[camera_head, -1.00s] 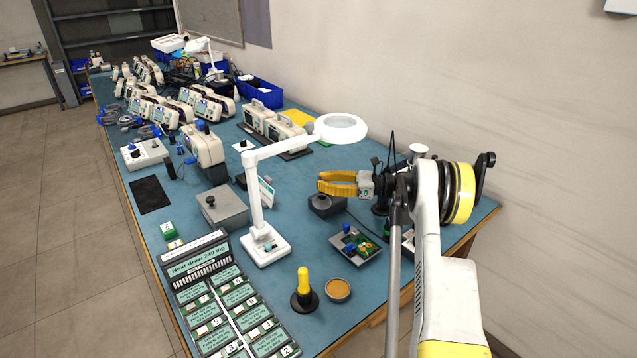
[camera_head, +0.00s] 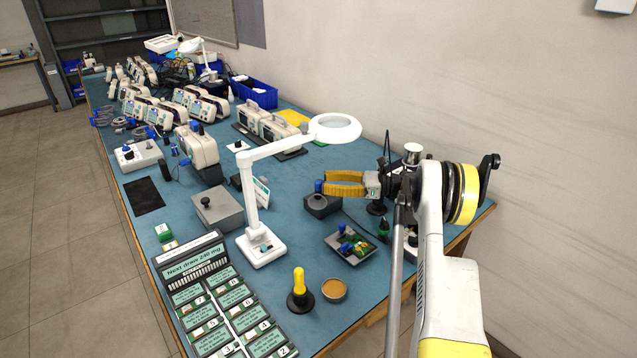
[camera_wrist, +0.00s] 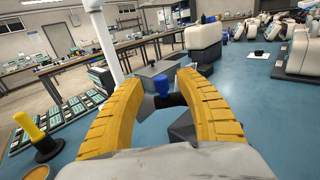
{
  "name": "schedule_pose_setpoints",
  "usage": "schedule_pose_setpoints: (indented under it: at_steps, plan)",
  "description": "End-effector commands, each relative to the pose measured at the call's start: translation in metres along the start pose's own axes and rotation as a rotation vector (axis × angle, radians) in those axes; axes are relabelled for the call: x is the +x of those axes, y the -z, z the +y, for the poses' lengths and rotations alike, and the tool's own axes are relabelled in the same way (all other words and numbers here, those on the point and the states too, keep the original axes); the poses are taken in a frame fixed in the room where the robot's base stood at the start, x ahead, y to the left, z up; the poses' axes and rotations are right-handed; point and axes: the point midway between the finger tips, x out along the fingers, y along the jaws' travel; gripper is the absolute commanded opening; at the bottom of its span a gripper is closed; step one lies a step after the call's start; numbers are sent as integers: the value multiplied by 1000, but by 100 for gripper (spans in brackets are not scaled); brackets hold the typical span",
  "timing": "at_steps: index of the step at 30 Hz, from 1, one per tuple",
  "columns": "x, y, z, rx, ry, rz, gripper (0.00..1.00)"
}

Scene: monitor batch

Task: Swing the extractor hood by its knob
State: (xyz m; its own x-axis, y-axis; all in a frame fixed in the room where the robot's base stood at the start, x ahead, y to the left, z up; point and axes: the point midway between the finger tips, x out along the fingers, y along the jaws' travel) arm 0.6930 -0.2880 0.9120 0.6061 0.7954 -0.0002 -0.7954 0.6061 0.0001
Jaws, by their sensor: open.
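My gripper (camera_head: 326,184) is open, its yellow ribbed fingers pointing left over the bench. In the wrist view my gripper (camera_wrist: 178,80) has a gap between its two curved fingers. An upright blue knob (camera_head: 318,186) stands at the fingertips, above a dark box-like unit (camera_head: 322,206). In the wrist view the blue knob (camera_wrist: 161,86) shows between the fingers, and I cannot tell whether it touches them. A silver-white cylindrical head (camera_head: 412,150) on a dark stand is partly hidden behind my arm. I cannot tell for sure which piece is the extractor hood.
A white magnifier lamp (camera_head: 255,205) stands left of my gripper, its ring reaching over the bench. A grey box (camera_head: 217,212), a small tray (camera_head: 350,246) with parts and a yellow-handled tool (camera_head: 299,284) are nearby. The wall is close behind.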

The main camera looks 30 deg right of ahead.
Motion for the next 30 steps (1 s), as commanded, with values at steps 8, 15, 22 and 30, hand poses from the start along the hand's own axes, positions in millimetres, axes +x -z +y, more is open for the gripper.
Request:
schedule_pose_setpoints:
  at_steps: [8,15,22,30]
  plan:
    - [-62,0,0,0,2,0,42]
    - [-85,0,0,0,0,0,42]
    - [-87,0,0,0,0,0,42]
    - [-84,-4,-1,3,5,-4,0]
